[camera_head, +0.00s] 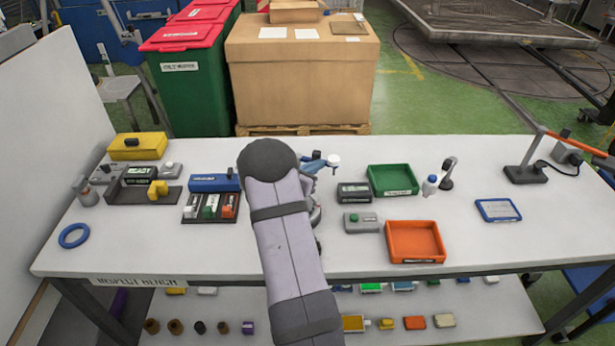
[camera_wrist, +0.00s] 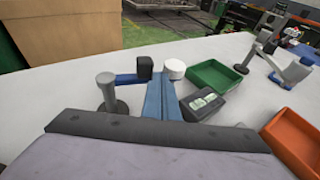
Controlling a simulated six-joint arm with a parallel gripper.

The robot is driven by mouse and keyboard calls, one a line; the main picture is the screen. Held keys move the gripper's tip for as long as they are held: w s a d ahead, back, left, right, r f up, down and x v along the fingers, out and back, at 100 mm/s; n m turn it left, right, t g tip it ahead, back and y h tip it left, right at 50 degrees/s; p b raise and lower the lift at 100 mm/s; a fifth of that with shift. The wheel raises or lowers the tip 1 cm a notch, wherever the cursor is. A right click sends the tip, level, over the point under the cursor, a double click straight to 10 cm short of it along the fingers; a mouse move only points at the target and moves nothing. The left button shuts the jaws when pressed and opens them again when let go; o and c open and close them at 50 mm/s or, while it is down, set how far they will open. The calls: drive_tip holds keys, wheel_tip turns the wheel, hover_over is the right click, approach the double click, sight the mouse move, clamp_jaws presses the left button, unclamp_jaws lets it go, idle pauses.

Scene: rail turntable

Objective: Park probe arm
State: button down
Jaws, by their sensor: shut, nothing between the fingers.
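What looks like the probe arm (camera_wrist: 126,79) is a short blue bar on a grey post (camera_wrist: 107,92), with a dark block (camera_wrist: 144,67) at its right end, in the wrist view. My gripper (camera_wrist: 161,78) is shut and empty, its blue fingers just right of the dark block. I cannot tell whether they touch it. A white round piece (camera_wrist: 174,69) stands just right of the fingertips. In the head view my own arm hides most of this spot; only the white piece (camera_head: 333,160) and some blue and dark parts show beside it.
To the right are a dark box with a display (camera_head: 354,193), a green tray (camera_head: 393,180), an orange tray (camera_head: 415,241) and a small stand (camera_head: 448,173). To the left are a blue-topped block rack (camera_head: 214,183) and a blue ring (camera_head: 74,235). The front left bench is mostly clear.

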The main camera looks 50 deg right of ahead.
drive_tip(key=shift+d+b, duration=1.6)
drive_tip(key=shift+b, duration=0.35)
drive_tip(key=shift+a, duration=0.1)
drive_tip(key=shift+s+a, duration=0.2)
drive_tip(key=shift+a, duration=0.1)
drive_tip(key=s+a+r+b, duration=0.3)
drive_tip(key=s+a+b, duration=0.1)
drive_tip(key=s+a, duration=0.4)
drive_tip(key=shift+s+a, duration=0.15)
drive_tip(key=shift+a, duration=0.6)
